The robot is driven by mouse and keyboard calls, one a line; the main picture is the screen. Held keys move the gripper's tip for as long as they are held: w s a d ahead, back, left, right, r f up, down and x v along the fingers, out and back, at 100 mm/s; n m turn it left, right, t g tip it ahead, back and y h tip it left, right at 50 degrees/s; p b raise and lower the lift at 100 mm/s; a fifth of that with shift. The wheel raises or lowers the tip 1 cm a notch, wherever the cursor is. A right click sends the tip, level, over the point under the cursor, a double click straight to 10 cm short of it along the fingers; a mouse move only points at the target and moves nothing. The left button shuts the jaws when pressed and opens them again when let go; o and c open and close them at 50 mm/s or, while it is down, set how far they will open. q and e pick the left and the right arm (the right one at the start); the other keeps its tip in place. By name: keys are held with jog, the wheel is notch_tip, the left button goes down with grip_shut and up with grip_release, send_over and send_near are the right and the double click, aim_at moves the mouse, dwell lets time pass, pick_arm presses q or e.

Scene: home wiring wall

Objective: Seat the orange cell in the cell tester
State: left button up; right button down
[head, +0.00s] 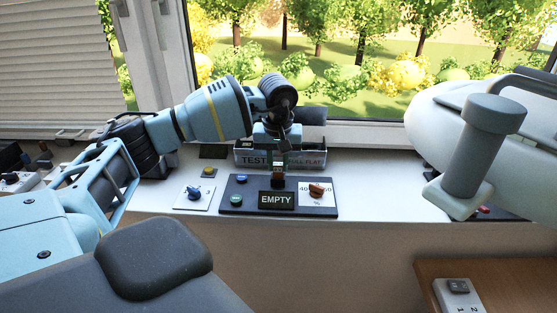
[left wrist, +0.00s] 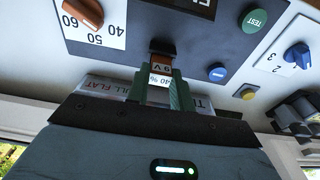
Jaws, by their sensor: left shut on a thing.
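My left gripper (head: 278,160) is shut on the orange cell (left wrist: 161,70), which carries a "9V" mark and a white "40 %" label. The cell also shows small in the head view (head: 278,171). Its far end is at the dark socket (left wrist: 162,47) of the cell tester (head: 225,209). I cannot tell how deep the cell sits in it. The tester is a dark panel with a display (head: 276,200) reading "EMPTY", a green TEST button (head: 236,201) and an orange knob (head: 317,190) on a numbered dial. My right gripper is not in view.
Bins labelled "TEST" (head: 253,161) and "FULL FLAT" (head: 307,161) stand behind the tester, close to my left gripper. A white plate with a blue knob (head: 194,192) and a yellow button (head: 209,172) are to its left. The window is behind; the sill's front edge is near.

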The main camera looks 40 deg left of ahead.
aim_at(278, 179)
pick_arm(q)
jog(key=shift+f, duration=0.4)
jog(key=o, duration=1)
jog(key=shift+o, duration=0.2)
notch_tip(278, 179, up, 8)
jog(key=shift+s+d, duration=0.3)
jog(key=shift+s, duration=0.1)
jog(key=shift+f, duration=0.1)
